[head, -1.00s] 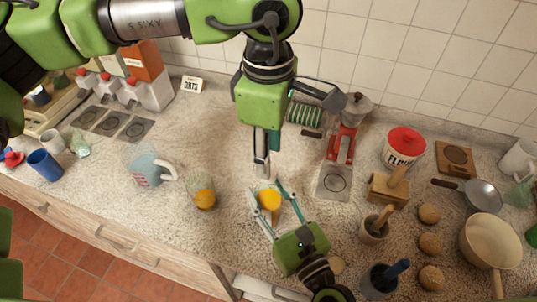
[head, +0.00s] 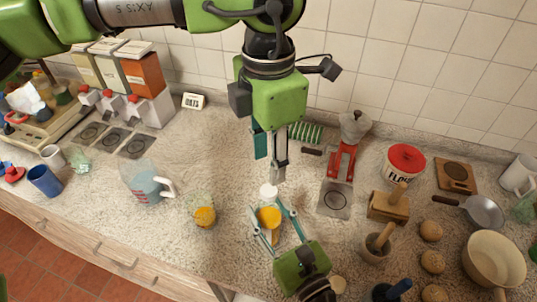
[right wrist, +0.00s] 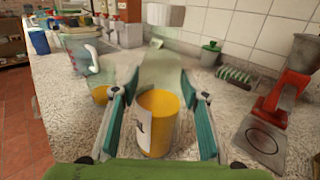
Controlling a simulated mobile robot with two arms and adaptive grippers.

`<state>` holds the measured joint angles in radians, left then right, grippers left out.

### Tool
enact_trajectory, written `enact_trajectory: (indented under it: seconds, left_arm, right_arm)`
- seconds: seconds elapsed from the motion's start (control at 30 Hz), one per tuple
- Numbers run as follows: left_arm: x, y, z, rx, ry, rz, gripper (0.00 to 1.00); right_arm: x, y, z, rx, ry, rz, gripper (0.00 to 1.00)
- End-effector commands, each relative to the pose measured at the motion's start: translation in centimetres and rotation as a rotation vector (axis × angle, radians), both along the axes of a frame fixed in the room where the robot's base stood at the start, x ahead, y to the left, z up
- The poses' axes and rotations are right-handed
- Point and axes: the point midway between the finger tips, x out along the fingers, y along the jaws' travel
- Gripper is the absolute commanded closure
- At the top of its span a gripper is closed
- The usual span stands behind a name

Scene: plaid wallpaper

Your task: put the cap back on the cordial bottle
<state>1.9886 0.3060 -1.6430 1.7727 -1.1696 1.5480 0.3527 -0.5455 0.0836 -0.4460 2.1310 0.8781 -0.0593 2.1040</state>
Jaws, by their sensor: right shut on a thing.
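The cordial bottle (head: 268,219) is clear, with orange contents and a pale label; it stands upright at the counter's front. My right gripper (head: 268,222) is shut around its body. In the right wrist view the bottle (right wrist: 157,122) is between the teal fingers, its clear neck rising above.
A glass with orange liquid (head: 204,216) and a measuring jug (head: 143,183) stand to the left. The counter behind the glass is clear.

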Motion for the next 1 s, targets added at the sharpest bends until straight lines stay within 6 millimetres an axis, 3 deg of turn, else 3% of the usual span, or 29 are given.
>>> enact_trajectory:
  seconds: [0.27, 0.7, 1.0]
  left_arm:
    - [0.0, 0.0, -0.3, 0.001, 0.0, -0.003, 0.64]
    - [0.0, 0.0, -6.4, 0.002, 0.001, -0.004, 0.64]
    - [0.0, 0.0, -8.1, 0.0, 0.0, -0.004, 0.64]
  right_arm:
    - [0.0, 0.0, 0.0, 0.0, 0.0, 0.0, 1.0]
    - [0.0, 0.0, 0.0, 0.0, 0.0, 0.0, 1.0]
    - [0.0, 0.0, 0.0, 0.0, 0.0, 0.0, 1.0]
